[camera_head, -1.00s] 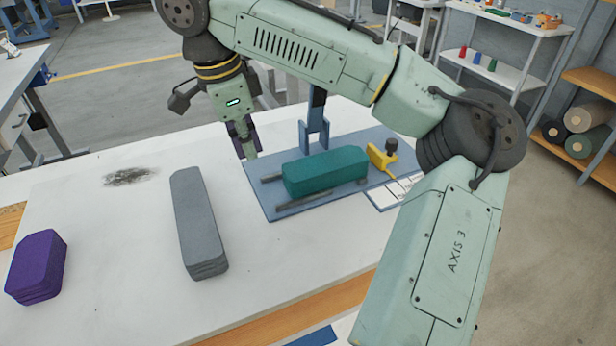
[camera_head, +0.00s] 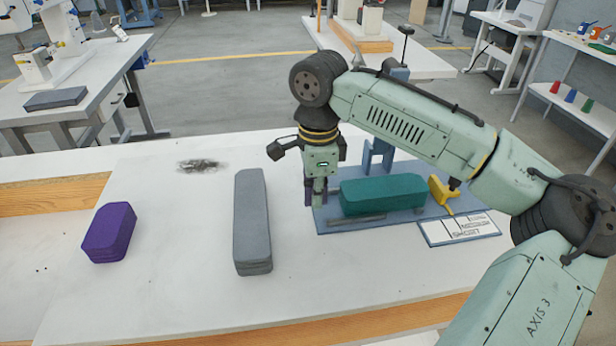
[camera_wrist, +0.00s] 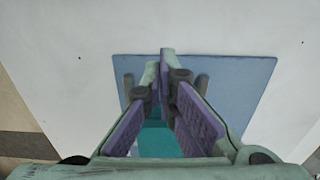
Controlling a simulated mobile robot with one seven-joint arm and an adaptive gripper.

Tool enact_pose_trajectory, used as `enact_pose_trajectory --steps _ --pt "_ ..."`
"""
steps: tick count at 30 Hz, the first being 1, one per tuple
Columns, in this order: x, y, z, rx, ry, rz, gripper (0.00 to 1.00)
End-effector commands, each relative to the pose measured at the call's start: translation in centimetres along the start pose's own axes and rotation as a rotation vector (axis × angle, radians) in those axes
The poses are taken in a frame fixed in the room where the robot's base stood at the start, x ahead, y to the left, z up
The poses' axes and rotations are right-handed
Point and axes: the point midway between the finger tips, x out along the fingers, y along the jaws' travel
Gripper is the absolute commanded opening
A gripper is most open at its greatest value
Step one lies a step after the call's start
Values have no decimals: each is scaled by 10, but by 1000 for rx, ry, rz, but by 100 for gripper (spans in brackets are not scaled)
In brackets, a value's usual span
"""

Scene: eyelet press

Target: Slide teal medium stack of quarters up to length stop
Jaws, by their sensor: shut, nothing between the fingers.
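The teal stack of quarters (camera_head: 382,196) lies lengthwise on a blue base plate (camera_head: 350,226) in the head view. Its right end is close to the yellow length stop (camera_head: 439,190); I cannot tell whether they touch. My gripper (camera_head: 316,203) points down at the plate's left end, just left of the stack's left end, with a small gap seen between them. The fingers are shut and empty. In the wrist view, the purple-padded fingers (camera_wrist: 166,60) meet at their tips over the blue plate (camera_wrist: 235,85), and part of the teal stack (camera_wrist: 158,141) shows between them.
A long grey stack (camera_head: 252,220) and a purple stack (camera_head: 109,232) lie on the white table to the left. Grey rails (camera_head: 357,219) run along the plate. A blue upright bracket (camera_head: 378,156) stands behind the teal stack. A printed length card (camera_head: 459,230) lies at front right.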

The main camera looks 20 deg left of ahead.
Motion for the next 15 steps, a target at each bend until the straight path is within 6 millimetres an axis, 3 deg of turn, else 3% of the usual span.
enact_pose_trajectory --steps 6,15 --pt "-2 0 -21 0 1 0 0" --pt "-1 0 -23 -2 1 0 0"
